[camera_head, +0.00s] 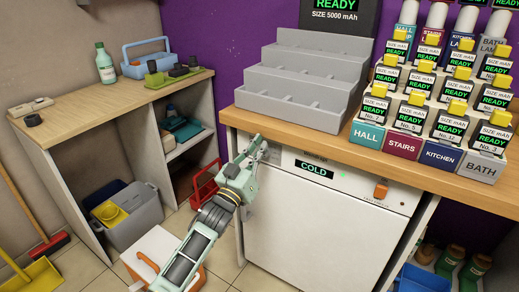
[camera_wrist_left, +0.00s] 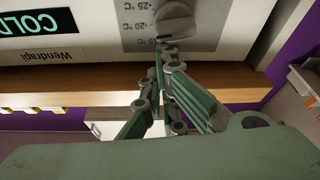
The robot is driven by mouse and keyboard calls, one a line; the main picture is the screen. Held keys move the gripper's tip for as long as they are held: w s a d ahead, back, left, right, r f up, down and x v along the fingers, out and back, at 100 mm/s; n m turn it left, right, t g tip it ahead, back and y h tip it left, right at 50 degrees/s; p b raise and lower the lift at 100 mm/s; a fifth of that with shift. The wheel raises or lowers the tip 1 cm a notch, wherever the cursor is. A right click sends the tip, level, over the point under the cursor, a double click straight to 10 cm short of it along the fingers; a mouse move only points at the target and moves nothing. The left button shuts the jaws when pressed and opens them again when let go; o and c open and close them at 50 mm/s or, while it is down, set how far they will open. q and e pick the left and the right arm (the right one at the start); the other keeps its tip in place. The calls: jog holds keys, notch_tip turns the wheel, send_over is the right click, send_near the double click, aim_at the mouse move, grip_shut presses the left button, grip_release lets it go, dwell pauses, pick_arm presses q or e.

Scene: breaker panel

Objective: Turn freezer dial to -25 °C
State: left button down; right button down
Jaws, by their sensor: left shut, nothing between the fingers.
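The white freezer (camera_head: 310,225) stands under the wooden counter, with a display reading COLD (camera_head: 314,168) on its front panel. My left gripper (camera_head: 258,146) reaches to the panel's upper left corner and covers most of the dial there. In the left wrist view the grey round dial (camera_wrist_left: 175,20) shows at the top, beside a printed scale (camera_wrist_left: 133,24) with -25, -20 and lower marks. The left gripper's fingertips (camera_wrist_left: 166,52) are shut, empty, and right at the dial's edge; I cannot tell whether they touch it. The dial's exact setting is unclear. My right gripper is not in view.
A grey stepped rack (camera_head: 300,85) and several labelled units (camera_head: 440,120) stand on the counter (camera_head: 330,135). A red crate (camera_head: 204,183) is on the floor left of the freezer.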

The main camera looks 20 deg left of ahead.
pick_arm(q)
jog(key=shift+s+d+f+m+h, duration=0.15)
jog(key=shift+m+h, duration=0.15)
jog(key=shift+m, duration=0.25)
jog(key=shift+w+d+m+h, duration=0.15)
jog(key=shift+m+h, duration=0.15)
jog(key=shift+m, duration=0.25)
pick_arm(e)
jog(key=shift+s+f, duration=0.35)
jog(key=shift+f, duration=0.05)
pick_arm(q)
jog(key=shift+s, duration=0.1)
jog(key=m+h, duration=0.1)
jog(key=m, duration=0.1)
jog(key=d+f+m+g+h, duration=0.1)
jog(key=m, duration=0.2)
jog(key=m+g+h, duration=0.1)
jog(key=m, duration=0.1)
jog(key=shift+s+d+f+p, duration=0.2)
jog(key=shift+d+p, duration=0.05)
jog(key=shift+p, duration=0.05)
jog(key=shift+f+m, duration=0.1)
jog(key=shift+m, duration=0.5)
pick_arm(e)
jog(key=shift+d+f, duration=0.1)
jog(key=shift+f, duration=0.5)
